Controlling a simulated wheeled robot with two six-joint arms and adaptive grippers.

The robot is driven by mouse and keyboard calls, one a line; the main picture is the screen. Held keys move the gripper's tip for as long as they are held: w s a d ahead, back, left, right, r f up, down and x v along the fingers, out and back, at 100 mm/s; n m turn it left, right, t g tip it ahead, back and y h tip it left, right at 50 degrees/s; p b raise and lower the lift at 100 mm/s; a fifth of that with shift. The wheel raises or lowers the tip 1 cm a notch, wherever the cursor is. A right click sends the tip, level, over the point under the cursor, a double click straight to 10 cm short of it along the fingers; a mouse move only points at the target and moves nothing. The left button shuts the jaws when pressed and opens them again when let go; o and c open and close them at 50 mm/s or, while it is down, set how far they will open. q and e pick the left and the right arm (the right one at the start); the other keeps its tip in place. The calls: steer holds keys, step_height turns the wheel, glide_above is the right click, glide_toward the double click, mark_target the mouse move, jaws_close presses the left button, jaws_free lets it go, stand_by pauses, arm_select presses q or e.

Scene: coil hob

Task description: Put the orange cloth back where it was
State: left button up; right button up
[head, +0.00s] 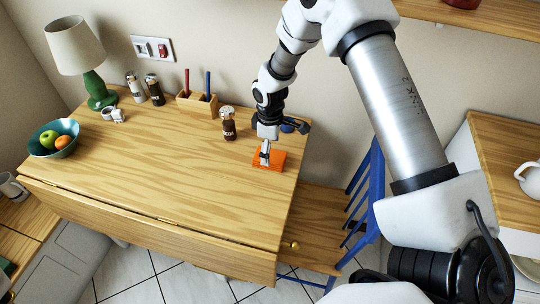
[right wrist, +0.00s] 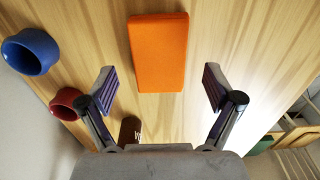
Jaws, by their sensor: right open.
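The orange cloth (head: 278,161) lies flat as a folded rectangle on the wooden table near its right edge. It also shows in the right wrist view (right wrist: 158,52), ahead of the fingers. My right gripper (head: 265,159) is above the cloth and points down at it. In the right wrist view the fingers (right wrist: 159,88) are spread wide with nothing between them, one to each side of the cloth's near end. The gripper hides part of the cloth in the head view. My left gripper is not in view.
A brown-labelled jar (head: 228,124) stands left of my gripper. A blue ring-shaped item (right wrist: 31,51) and a red one (right wrist: 69,103) are left of the fingers. A wooden holder (head: 197,103), lamp (head: 93,80) and fruit bowl (head: 54,141) stand farther left. The table's middle is clear.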

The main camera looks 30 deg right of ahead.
step_height(320, 180, up, 9)
